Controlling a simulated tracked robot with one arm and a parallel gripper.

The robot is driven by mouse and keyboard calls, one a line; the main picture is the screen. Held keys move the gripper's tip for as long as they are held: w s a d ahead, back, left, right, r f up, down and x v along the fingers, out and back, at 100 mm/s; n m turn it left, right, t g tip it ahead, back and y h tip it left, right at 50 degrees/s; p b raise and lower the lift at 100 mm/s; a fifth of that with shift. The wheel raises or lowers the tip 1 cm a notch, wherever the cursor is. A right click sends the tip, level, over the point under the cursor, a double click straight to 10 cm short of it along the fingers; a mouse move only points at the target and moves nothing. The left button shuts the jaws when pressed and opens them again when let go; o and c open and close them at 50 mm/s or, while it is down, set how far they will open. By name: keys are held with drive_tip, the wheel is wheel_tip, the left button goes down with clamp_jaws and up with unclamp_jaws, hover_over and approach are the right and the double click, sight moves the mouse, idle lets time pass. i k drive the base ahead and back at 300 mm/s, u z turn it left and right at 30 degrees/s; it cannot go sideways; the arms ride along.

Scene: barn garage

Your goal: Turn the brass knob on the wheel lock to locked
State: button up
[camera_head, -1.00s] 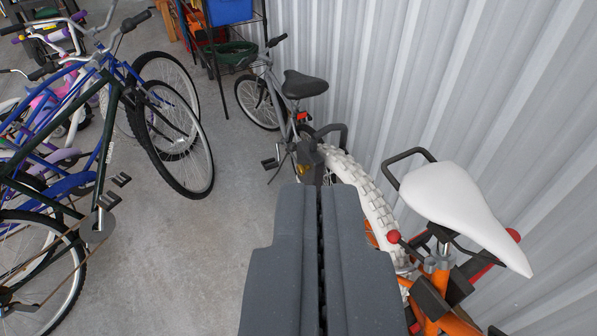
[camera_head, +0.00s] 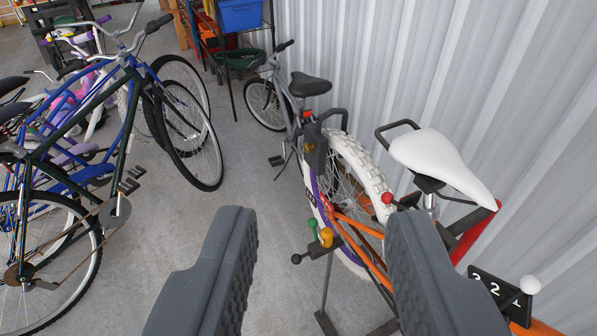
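My gripper (camera_head: 322,240) is open and empty, its two dark grey jaws wide apart in the foreground. Between and beyond them is a yellow-brass knob (camera_head: 326,237), beside the orange bike's white-tyred wheel (camera_head: 362,165). A green ball (camera_head: 312,223) and a dark ball-ended lever (camera_head: 297,259) are close to the knob. A dark lock-like box (camera_head: 315,148) with a black loop (camera_head: 335,112) stands at the top of the tyre. Whether box and knob form one lock, and the knob's setting, I cannot tell. My gripper appears apart from the knob.
The orange bike's white saddle (camera_head: 442,165) and a red ball (camera_head: 387,198) are at right, near the corrugated wall (camera_head: 440,70). A numbered black plate (camera_head: 497,290) is at lower right. A grey bike (camera_head: 290,100) stands behind; several bikes (camera_head: 120,140) fill the left.

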sight(307, 147)
drive_tip(key=z, duration=0.05)
drive_tip(key=k, duration=0.75)
drive_tip(key=u, duration=0.4)
drive_tip(key=i, duration=2.05)
drive_tip(key=z, duration=0.6)
